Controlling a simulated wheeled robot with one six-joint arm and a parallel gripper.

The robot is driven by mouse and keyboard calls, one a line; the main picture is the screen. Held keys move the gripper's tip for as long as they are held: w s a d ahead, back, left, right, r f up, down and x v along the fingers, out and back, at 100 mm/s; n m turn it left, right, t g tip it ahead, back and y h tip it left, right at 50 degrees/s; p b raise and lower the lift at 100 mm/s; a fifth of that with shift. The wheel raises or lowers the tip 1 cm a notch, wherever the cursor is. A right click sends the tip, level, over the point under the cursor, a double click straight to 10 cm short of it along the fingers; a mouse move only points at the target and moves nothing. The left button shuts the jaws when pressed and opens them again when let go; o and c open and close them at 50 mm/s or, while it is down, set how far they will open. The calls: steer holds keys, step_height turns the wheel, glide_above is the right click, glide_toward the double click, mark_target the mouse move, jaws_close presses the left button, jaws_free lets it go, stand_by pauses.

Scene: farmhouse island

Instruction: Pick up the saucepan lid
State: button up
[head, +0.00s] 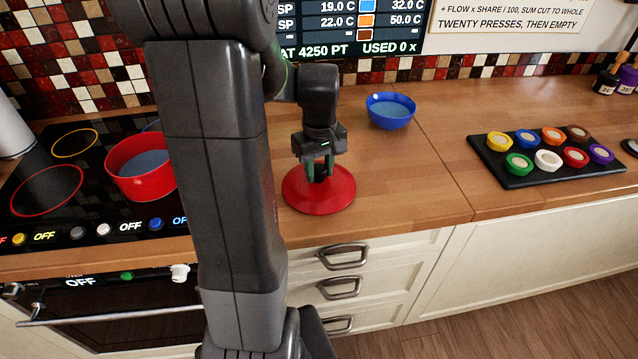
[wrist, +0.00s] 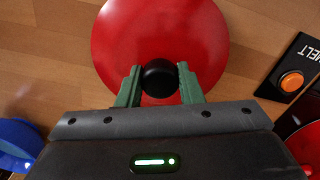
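The saucepan lid (head: 296,197) is a round red disc with a black knob. It lies flat on the wooden counter, right of the stove. My gripper (head: 319,174) is down over the lid, its green fingers on either side of the knob. In the wrist view, the red lid (wrist: 160,30) fills the top middle. The black knob (wrist: 159,78) sits between the fingertips of my gripper (wrist: 159,75), with no clear gap on either side. The lid shows no visible lift off the counter.
A red saucepan (head: 140,182) stands on the black stove (head: 85,205) at left, partly behind my arm. A blue bowl (head: 390,112) stands behind the lid to the right. A black tray (head: 545,175) with several coloured cups is farther right. Bare counter (head: 425,185) lies between.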

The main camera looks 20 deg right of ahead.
mark_target(319, 168)
jaws_close()
steer(key=shift+r, duration=0.1)
step_height(319, 168, up, 10)
steer(key=shift+f, duration=0.1)
stand_by(0.4)
